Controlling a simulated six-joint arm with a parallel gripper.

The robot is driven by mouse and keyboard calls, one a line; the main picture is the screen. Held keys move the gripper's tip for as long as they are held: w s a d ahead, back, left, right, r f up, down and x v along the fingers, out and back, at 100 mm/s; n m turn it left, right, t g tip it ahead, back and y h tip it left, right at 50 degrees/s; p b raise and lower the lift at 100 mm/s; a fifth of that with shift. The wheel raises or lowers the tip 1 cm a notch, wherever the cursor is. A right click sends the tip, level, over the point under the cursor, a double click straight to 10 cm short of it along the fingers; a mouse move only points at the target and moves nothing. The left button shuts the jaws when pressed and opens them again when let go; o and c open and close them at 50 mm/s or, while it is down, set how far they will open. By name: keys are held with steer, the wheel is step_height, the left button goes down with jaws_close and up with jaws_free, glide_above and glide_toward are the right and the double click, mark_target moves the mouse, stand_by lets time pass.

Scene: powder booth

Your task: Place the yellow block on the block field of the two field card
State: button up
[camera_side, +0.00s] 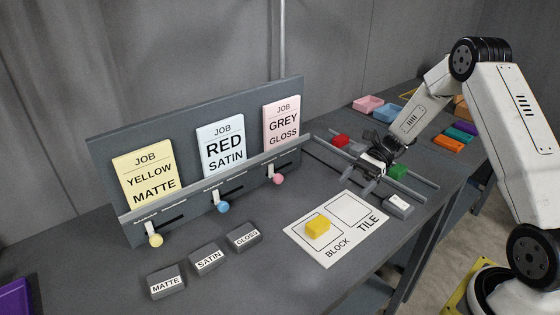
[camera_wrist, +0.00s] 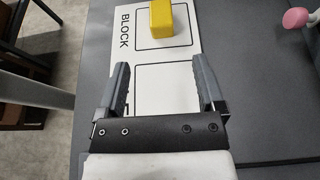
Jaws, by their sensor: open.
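The yellow block (camera_side: 318,226) sits on the block field of the white two field card (camera_side: 352,247), flat on the table. In the wrist view the yellow block (camera_wrist: 161,19) lies inside the outlined field beside the word BLOCK, beyond my fingertips. The tile field (camera_side: 360,209) of the card is empty. My gripper (camera_side: 363,184) is open and empty, above the table at the far right of the card and apart from the block. Its two fingers (camera_wrist: 160,82) show in the wrist view over the tile field, with nothing between them.
Grey tiles marked MATTE (camera_side: 166,284), SATIN (camera_side: 208,259) and GLOSS (camera_side: 244,237) lie left of the card. Rails (camera_side: 415,178) carry red and green blocks near my gripper. Another grey tile (camera_side: 398,206) lies right of the card.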

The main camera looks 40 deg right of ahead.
steer(key=shift+s+a+r+n+g+h, duration=0.1)
steer(key=shift+s+a+n+g+h, duration=0.25)
steer(key=shift+a, duration=0.2)
steer(key=s+a+n+h, duration=0.1)
steer(key=n+h, duration=0.1)
steer(key=s+a+n+g+h, duration=0.1)
steer(key=s+a+h, duration=0.1)
steer(key=s+a+n+h, duration=0.1)
steer(key=s+n+h, duration=0.1)
steer(key=shift+a+r+n+g, duration=0.2)
steer(key=shift+r+n+g, duration=0.15)
steer(key=s+a+r+n+t+h, duration=0.3)
steer(key=s+n+t+h, duration=0.2)
steer(key=n, duration=0.6)
steer(key=shift+s+a+r+h, duration=0.25)
steer(key=shift+a+h, duration=0.05)
steer(key=shift+h, duration=0.55)
